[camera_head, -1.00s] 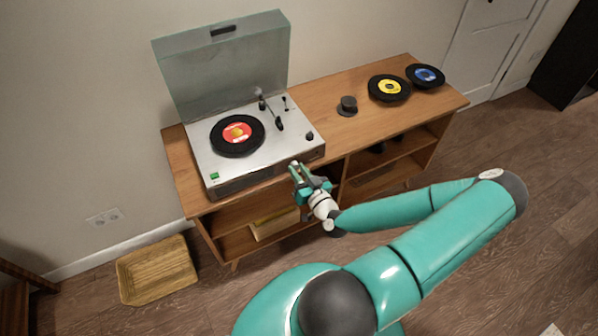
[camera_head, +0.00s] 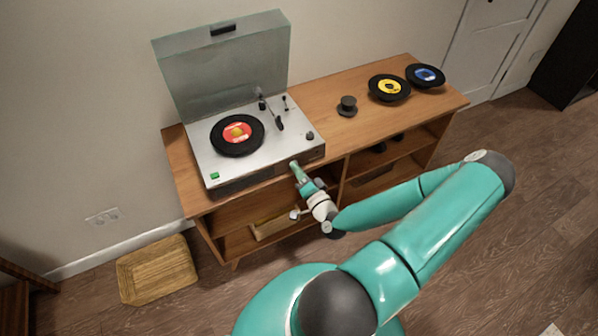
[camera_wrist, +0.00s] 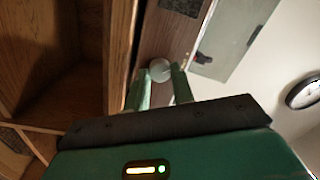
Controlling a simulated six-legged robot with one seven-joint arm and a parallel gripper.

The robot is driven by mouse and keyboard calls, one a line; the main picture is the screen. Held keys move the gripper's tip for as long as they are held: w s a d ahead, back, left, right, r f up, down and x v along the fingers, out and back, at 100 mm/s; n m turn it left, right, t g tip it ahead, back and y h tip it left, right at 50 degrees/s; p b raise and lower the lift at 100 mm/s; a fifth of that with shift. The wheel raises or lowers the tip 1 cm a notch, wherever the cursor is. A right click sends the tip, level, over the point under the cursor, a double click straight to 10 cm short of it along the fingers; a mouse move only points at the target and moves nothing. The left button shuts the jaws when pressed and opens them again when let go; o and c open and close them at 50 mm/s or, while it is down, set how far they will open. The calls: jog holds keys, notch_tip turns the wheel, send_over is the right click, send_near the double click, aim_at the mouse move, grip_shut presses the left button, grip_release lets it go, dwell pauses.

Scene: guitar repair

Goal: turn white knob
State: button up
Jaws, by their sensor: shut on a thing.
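The white knob (camera_wrist: 160,70) is a pale round piece seen between my fingertips in the wrist view. My gripper (camera_wrist: 160,84) is shut on it, with one green finger on each side. In the head view, my gripper (camera_head: 296,168) reaches the front side of the record player (camera_head: 262,164), near its right part. The knob cannot be made out there; the fingers cover that spot. The record player has a raised smoky lid (camera_head: 225,70) and a black record (camera_head: 222,145) with a red label.
The record player stands on a wooden cabinet (camera_head: 325,100) with open shelves below my gripper. A dark round piece (camera_head: 347,106) and two records, yellow-labelled (camera_head: 389,87) and blue-labelled (camera_head: 425,75), lie right. A wooden basket (camera_head: 156,270) is on the floor.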

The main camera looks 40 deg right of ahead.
jog(key=shift+m, duration=0.9)
jog(key=o, duration=1)
jog(key=v, duration=1.4)
jog(key=shift+w+f, duration=0.1)
